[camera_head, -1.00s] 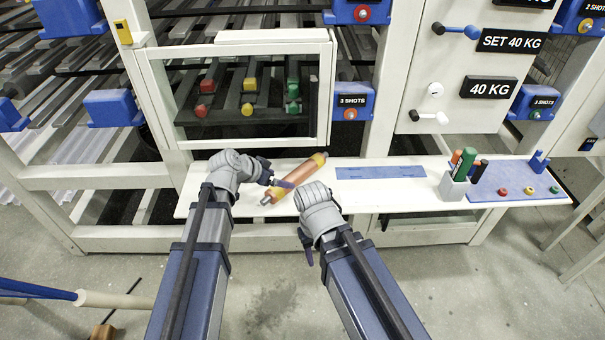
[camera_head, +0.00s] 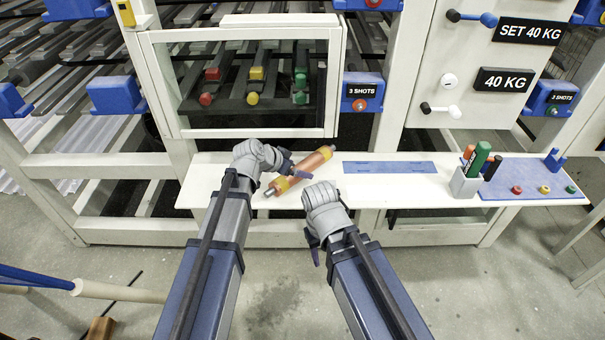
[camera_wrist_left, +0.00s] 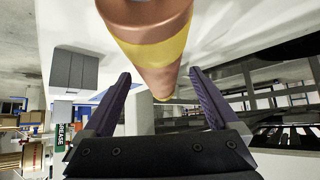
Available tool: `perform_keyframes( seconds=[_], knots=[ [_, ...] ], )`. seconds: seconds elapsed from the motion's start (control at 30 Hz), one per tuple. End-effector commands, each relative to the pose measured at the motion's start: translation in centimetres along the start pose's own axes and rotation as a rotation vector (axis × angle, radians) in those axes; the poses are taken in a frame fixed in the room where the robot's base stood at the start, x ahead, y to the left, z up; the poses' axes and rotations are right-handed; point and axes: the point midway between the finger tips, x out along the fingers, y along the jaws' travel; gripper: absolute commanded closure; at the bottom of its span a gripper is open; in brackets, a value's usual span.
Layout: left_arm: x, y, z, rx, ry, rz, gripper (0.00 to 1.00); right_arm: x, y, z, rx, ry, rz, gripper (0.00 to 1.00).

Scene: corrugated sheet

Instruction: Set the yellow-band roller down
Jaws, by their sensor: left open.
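The orange-brown roller (camera_head: 304,171) with yellow bands near its ends lies slanted on the white shelf (camera_head: 385,190), left of the blue strip.
A blue strip (camera_head: 389,168) lies on the shelf right of the roller. A pen holder (camera_head: 465,183) and a blue panel with buttons (camera_head: 530,183) stand farther right. A framed window (camera_head: 245,90) rises behind the shelf.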

Motion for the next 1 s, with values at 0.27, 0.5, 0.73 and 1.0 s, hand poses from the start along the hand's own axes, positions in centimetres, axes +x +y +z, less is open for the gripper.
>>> perform_keyframes(
  seconds=[0.27, 0.5, 0.73, 1.0],
  knots=[
    [2.09, 0.02, 0.02, -0.001, 0.000, 0.001, 0.06, 1.49, -0.14, -0.09, 0.000, 0.000, 0.000, 0.50],
    [2.03, 0.01, 0.02, 0.000, 0.000, 0.001, 0.22, 1.44, -0.14, -0.09, 0.000, 0.000, 0.000, 0.50],
    [2.03, 0.01, 0.03, 0.000, 0.000, 0.001, 0.48, 1.45, -0.14, -0.09, 0.000, 0.000, 0.000, 0.50],
    [2.03, 0.01, 0.04, 0.000, 0.000, 0.001, 0.78, 1.45, -0.14, -0.09, 0.000, 0.000, 0.000, 0.50]
  ],
)
